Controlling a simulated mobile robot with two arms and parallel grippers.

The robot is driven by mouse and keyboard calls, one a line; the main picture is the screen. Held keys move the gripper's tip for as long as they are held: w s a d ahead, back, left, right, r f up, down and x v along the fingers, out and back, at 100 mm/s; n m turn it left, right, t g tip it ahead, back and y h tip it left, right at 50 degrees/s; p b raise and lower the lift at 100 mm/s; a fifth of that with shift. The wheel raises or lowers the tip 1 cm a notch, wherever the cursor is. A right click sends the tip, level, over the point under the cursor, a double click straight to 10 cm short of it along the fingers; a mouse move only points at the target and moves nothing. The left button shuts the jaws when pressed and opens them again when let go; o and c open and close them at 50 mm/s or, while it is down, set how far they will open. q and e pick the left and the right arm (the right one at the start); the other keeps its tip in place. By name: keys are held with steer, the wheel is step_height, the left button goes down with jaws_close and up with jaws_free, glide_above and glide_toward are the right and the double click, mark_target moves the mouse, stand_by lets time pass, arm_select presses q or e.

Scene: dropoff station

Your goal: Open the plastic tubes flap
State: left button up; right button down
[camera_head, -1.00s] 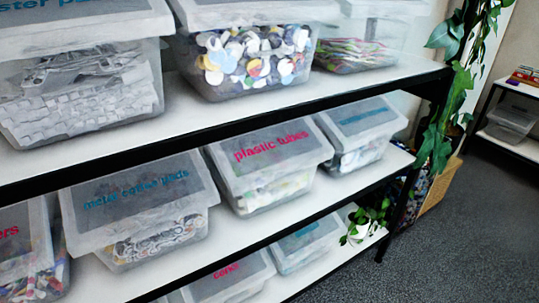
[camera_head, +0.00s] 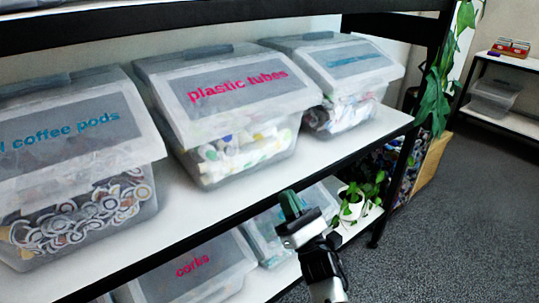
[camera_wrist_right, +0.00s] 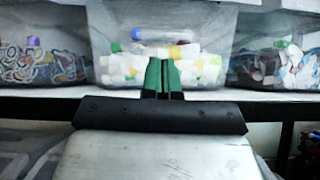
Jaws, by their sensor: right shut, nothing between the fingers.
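The plastic tubes bin (camera_head: 243,160) stands on the middle shelf, a clear box full of white and coloured pieces. Its flap (camera_head: 232,88), with pink "plastic tubes" lettering, lies closed over the top. My right gripper (camera_head: 290,205) is in front of and below the bin, beyond the shelf's front edge, apart from the bin. In the right wrist view its green fingers (camera_wrist_right: 162,77) are together and empty, with the bin's front (camera_wrist_right: 165,50) behind them. The flap is out of sight in that view. My left gripper is not in view.
A coffee pods bin (camera_head: 75,200) stands to the left and a blue-lettered bin (camera_head: 345,75) close to the right. The shelf's front edge (camera_head: 225,225) runs between gripper and bin. A corks bin (camera_head: 195,270) and a plant (camera_head: 358,205) are below.

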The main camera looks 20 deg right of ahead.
steer(key=n, duration=0.1)
steer(key=p, duration=0.3)
glide_toward(263, 126)
steer(key=w+r, duration=0.1)
steer(key=w, duration=0.1)
steer(key=w+a+r, duration=0.1)
steer(key=w, duration=0.2)
steer(key=shift+w+a+r, duration=0.15)
steer(key=shift+w+r, duration=0.2)
steer(key=shift+r, duration=0.05)
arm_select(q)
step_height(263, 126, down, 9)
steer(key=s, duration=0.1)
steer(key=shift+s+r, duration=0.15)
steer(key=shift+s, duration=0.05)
arm_select(e)
steer(key=shift+r, duration=0.55)
